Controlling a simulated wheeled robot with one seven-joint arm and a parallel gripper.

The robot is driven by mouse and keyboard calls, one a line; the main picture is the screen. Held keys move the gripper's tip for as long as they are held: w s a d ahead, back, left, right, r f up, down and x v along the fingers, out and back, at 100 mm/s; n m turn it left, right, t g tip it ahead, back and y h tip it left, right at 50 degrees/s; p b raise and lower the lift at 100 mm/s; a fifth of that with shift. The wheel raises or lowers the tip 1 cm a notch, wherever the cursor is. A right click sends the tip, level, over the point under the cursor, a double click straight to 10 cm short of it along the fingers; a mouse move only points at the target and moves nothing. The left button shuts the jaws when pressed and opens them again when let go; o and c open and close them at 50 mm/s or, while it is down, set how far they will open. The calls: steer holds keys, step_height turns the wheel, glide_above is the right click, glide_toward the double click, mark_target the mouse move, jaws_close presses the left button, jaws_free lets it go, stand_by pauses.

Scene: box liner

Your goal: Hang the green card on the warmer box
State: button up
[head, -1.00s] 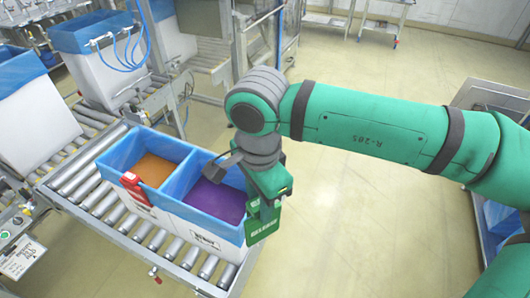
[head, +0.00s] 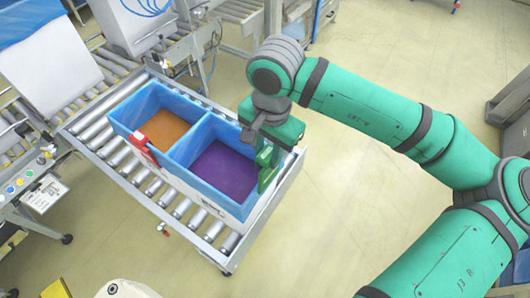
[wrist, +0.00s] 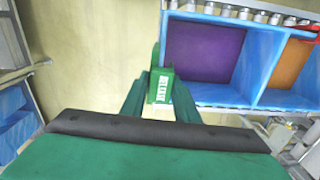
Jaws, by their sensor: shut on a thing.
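My gripper (head: 271,148) is shut on the green card (head: 266,168), which hangs from it at the right end of the purple box. In the wrist view, the green card (wrist: 161,86) with white lettering stands between the fingers, just left of the purple box's wall. I cannot tell whether it touches the rim. The purple-bottomed box (head: 224,172) and the orange-bottomed box (head: 162,128), the warmer in colour, sit side by side with blue liners. The orange one is farther from my gripper.
The boxes stand on a roller conveyor (head: 150,192). A control panel (head: 25,180) with buttons is at the left. More white bins with blue liners (head: 25,22) stand behind. The floor to the right of the conveyor is clear.

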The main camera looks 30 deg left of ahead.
steer(key=shift+s+a+f+n, duration=0.1)
steer(key=shift+a+f+n, duration=0.2)
steer(key=shift+f+n, duration=0.15)
steer(key=shift+s+a+f, duration=0.1)
steer(key=shift+f, duration=4.55)
steer(key=o, duration=0.9)
steer(key=shift+r, duration=0.1)
steer(key=r, duration=1)
steer(key=shift+d+r, duration=0.3)
steer(key=shift+d, duration=0.1)
